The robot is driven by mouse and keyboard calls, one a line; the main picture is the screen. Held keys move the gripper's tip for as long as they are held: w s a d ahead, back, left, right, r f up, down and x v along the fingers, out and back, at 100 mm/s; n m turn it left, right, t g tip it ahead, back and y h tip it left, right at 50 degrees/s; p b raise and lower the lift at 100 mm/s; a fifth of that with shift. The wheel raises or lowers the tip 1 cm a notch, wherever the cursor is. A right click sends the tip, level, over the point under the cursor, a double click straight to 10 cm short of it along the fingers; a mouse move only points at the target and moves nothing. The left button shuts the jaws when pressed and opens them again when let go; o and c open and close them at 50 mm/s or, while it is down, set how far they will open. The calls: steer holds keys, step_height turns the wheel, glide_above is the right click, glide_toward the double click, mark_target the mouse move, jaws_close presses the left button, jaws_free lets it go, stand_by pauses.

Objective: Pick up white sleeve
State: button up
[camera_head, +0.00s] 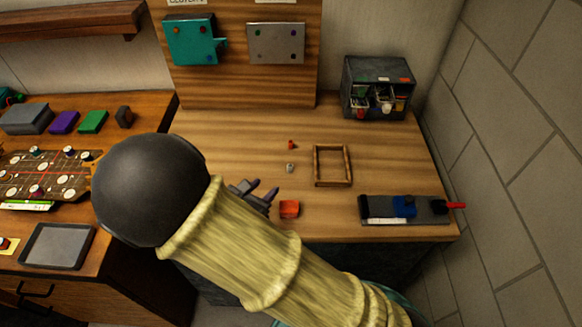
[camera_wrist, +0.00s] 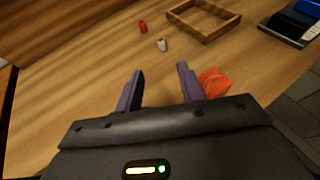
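The white sleeve, a small pale cylinder (camera_head: 290,168), stands on the wooden table between a small red piece and an orange-red block. It also shows in the wrist view (camera_wrist: 162,45), beyond my fingertips. My gripper (camera_head: 262,192) is to the left of and nearer than the sleeve in the head view, partly hidden behind my arm. In the wrist view my gripper (camera_wrist: 160,72) has its two purple-grey fingers apart, with only bare table between them. The sleeve is not between the fingers.
A small red piece (camera_head: 291,144) lies behind the sleeve. An orange-red block (camera_head: 289,209) sits close to my right finger in the wrist view. A wooden frame (camera_head: 317,166) lies right of the sleeve. A blue-and-grey tool (camera_head: 404,208) and a dark organizer box (camera_head: 346,92) stand farther right.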

glide_toward(289, 168)
steer(key=x, duration=0.3)
steer(key=shift+w+f+p, duration=0.2)
steer(key=shift+w+p, duration=0.15)
steer(key=shift+p, duration=0.05)
steer(key=shift+d, duration=0.1)
steer(key=shift+w+d, duration=0.15)
steer(key=p+x, duration=0.1)
steer(key=x, duration=0.4)
jaws_close()
